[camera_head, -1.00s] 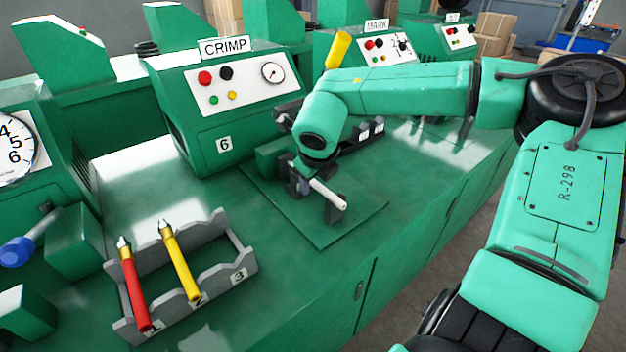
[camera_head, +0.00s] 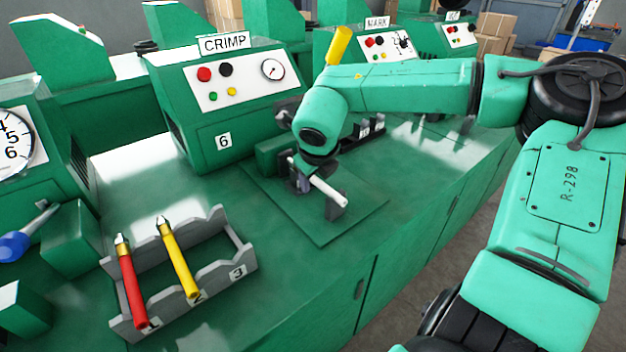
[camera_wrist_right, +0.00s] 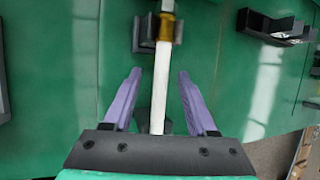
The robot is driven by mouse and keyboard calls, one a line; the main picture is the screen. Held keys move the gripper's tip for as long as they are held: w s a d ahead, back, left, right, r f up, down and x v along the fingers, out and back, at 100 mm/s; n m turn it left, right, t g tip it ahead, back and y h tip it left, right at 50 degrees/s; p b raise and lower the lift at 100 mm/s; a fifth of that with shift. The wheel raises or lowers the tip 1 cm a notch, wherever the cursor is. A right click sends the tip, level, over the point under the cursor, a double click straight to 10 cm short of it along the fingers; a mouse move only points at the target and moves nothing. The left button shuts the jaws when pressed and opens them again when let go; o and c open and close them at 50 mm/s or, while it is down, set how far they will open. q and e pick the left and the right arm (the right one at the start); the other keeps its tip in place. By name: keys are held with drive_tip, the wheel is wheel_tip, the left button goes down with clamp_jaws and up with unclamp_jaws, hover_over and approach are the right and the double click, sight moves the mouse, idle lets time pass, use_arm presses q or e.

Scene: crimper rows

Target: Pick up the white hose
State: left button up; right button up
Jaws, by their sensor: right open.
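The white hose (camera_head: 328,193) lies across a dark support on the green plate in front of the CRIMP machine. It also shows in the right wrist view (camera_wrist_right: 160,85), with a brass-coloured fitting (camera_wrist_right: 166,27) near its far end. My right gripper (camera_wrist_right: 155,75) is open, with one purple finger on each side of the hose and a gap to each. In the head view my right gripper (camera_head: 303,178) is partly hidden by its own wrist, and the hose's far end is hidden too. My left gripper is not in view.
A grey rack (camera_head: 244,258) at the front left holds a red hose (camera_head: 133,285) and a yellow hose (camera_head: 179,260); its slot 3 is empty. The CRIMP machine (camera_head: 215,110) stands behind the plate. Bare bench top lies between rack and plate.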

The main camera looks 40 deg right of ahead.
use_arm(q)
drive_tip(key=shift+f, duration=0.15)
use_arm(e)
clamp_jaws()
idle(0.4)
drive_tip(key=shift+r+p, duration=0.45)
drive_tip(key=shift+p, duration=0.3)
use_arm(q)
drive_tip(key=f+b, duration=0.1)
drive_tip(key=b, duration=0.1)
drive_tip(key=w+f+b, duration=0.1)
drive_tip(key=b, duration=0.1)
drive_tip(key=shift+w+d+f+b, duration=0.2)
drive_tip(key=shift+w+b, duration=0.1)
drive_tip(key=shift+b, duration=0.05)
use_arm(e)
drive_tip(key=s+a+r, duration=0.3)
drive_tip(key=s+a, duration=0.8)
drive_tip(key=s, duration=0.3)
drive_tip(key=shift+s, duration=0.15)
